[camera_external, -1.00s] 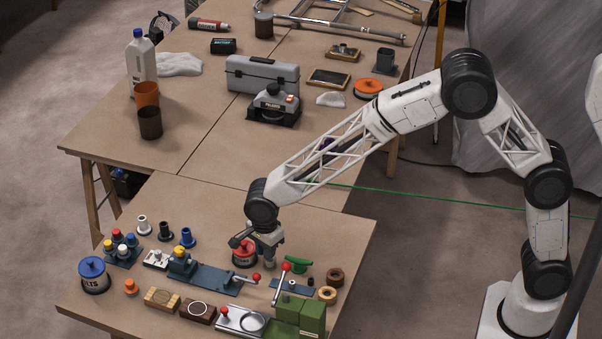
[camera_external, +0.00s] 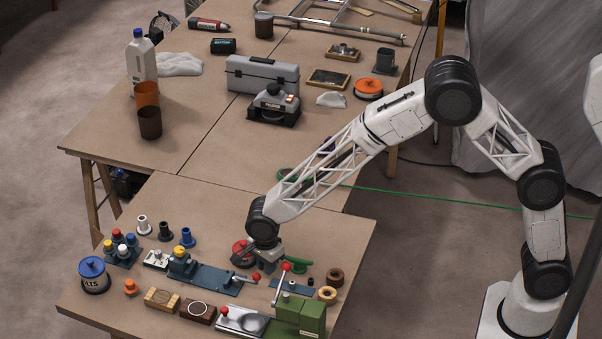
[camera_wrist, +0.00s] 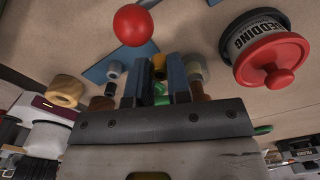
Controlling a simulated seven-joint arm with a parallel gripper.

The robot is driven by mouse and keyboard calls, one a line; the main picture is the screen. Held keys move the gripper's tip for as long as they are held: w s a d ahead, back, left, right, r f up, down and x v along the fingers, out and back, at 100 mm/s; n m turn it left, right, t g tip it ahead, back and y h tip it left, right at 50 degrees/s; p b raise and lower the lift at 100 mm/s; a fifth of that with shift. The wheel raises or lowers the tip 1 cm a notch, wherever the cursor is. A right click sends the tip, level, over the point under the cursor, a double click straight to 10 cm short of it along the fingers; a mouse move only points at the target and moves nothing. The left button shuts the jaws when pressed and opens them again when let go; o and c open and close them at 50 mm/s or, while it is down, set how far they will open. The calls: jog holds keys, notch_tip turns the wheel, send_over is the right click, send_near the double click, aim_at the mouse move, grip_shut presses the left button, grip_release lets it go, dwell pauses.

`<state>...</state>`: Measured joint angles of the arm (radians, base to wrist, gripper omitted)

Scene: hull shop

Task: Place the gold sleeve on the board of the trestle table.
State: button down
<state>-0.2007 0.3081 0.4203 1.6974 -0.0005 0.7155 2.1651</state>
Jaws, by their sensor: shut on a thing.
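My gripper (camera_external: 268,266) is low over the right half of the front table, beside the red-lidded tin (camera_external: 242,252). In the wrist view my gripper (camera_wrist: 163,72) has its two dark fingers close together. A small yellow-gold piece, apparently the gold sleeve (camera_wrist: 159,66), shows between them; its full shape is hidden. In the outside view I cannot make out the sleeve at the fingers. The trestle table's bare brown board (camera_external: 215,210) shows around the parts. I cannot tell whether the held piece touches it.
Red-balled levers (camera_external: 286,267), a green clamp block (camera_external: 300,318) and a green handle (camera_external: 298,264) crowd the gripper. A tan ring (camera_external: 327,294) and a brown ring (camera_external: 335,277) lie to the right. Flanged sleeves, including a blue one (camera_external: 187,237), stand left. The far table (camera_external: 330,175) has open room.

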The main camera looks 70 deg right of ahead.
aim_at(268, 281)
jog(key=shift+f, duration=1.9)
jog(key=shift+f, duration=0.1)
jog(key=c, duration=1.1)
grip_release()
notch_tip(268, 281, up, 12)
jog(key=shift+r, duration=0.15)
